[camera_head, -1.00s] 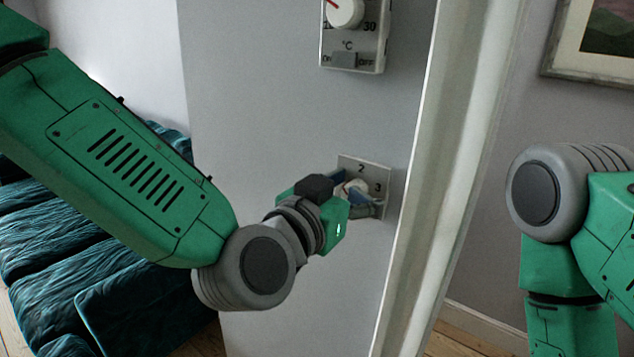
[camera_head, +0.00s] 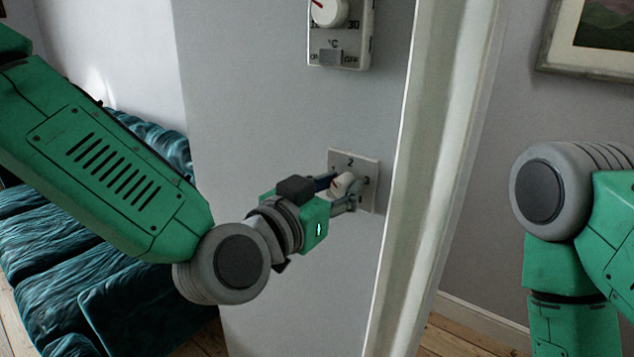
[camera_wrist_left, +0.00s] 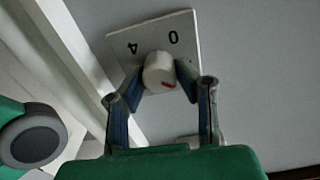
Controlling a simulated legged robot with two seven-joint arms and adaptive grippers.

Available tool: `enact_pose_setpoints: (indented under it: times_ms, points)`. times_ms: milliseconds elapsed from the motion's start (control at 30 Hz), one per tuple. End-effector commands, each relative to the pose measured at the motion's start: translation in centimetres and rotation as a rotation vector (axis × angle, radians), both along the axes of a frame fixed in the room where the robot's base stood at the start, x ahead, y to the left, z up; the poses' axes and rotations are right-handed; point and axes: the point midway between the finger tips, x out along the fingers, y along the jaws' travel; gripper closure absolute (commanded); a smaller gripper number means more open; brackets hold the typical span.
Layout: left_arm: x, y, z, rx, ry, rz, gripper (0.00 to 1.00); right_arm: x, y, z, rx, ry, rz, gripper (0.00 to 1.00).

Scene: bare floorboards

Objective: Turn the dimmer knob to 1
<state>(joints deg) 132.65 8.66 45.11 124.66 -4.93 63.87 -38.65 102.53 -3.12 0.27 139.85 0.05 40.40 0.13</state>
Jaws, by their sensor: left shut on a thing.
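The dimmer is a pale square plate (camera_head: 368,200) on the grey wall face, with a round white knob (camera_head: 343,182). The digit 2 shows at the plate's top in the head view. My left gripper (camera_head: 346,190) is shut on the knob, one finger on each side. In the left wrist view the plate (camera_wrist_left: 188,28) appears upside down with 0 and 4 readable, and the knob (camera_wrist_left: 158,68) sits between the fingertips. Its red mark points to lower right there, and left in the head view. My right gripper is out of view.
A white thermostat (camera_head: 340,50) with its own dial and switch is above the dimmer. A white door frame (camera_head: 425,180) stands close to the plate's right. A teal sofa (camera_head: 100,290) is at left, a framed picture (camera_head: 590,45) at upper right.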

Motion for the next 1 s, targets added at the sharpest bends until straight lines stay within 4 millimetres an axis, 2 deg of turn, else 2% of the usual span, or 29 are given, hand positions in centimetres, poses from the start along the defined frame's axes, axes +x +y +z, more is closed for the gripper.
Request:
enact_pose_setpoints:
  times_ms: [300, 700, 967, 1000]
  points:
    - [0.3, 0.2, 0.4, -0.024, 0.005, 0.007, 1.0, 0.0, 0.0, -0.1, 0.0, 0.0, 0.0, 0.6]
    - [0.4, 0.5, 0.4, -0.33, 0.224, 0.007, 1.0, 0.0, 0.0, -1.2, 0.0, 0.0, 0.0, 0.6]
    - [0.4, 0.5, 0.5, -0.337, 0.228, 0.008, 1.0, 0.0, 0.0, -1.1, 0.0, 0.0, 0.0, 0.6]
    - [0.4, 0.5, 0.5, -0.337, 0.228, 0.008, 0.7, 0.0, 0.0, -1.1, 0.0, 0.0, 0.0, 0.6]
